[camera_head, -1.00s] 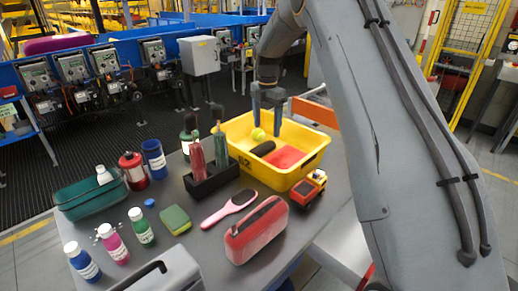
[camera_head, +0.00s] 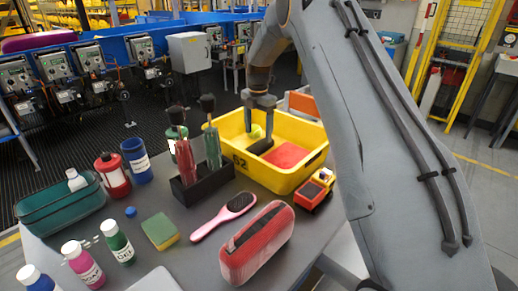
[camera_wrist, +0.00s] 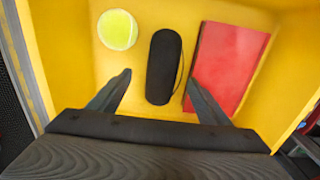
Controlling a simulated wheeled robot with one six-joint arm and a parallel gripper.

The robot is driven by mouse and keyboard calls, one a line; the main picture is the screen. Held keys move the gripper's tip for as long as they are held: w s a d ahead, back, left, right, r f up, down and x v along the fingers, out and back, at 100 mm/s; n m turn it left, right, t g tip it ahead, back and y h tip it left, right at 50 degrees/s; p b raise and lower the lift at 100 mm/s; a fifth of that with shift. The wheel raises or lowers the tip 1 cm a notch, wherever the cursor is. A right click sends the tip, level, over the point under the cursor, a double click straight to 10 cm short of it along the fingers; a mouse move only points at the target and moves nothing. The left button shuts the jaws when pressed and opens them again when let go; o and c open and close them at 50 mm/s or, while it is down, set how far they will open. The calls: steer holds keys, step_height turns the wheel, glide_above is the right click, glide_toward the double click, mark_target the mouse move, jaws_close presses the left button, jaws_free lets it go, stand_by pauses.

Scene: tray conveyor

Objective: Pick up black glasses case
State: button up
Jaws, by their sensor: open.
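The black glasses case (camera_wrist: 164,66) lies in the yellow tray (camera_head: 309,179), between a tennis ball on its left and a red book on its right. In the head view the case (camera_head: 260,147) is partly covered by my gripper (camera_head: 259,125). In the wrist view my gripper (camera_wrist: 158,84) is open and empty. Its fingers point down into the tray, one on each side of the near part of the case, with gaps between them and the case.
The tennis ball (camera_wrist: 117,29) and the red book (camera_wrist: 228,65) lie close to the case. A red pouch (camera_head: 257,245) and brush (camera_head: 225,215) lie in front.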

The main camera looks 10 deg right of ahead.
mark_target(259, 144)
steer(key=f+p, duration=0.1)
steer(key=f, duration=0.2)
steer(key=f+p, duration=0.1)
steer(key=shift+s+f+p, duration=0.3)
steer(key=shift+f, duration=0.5)
steer(key=c, duration=1.2)
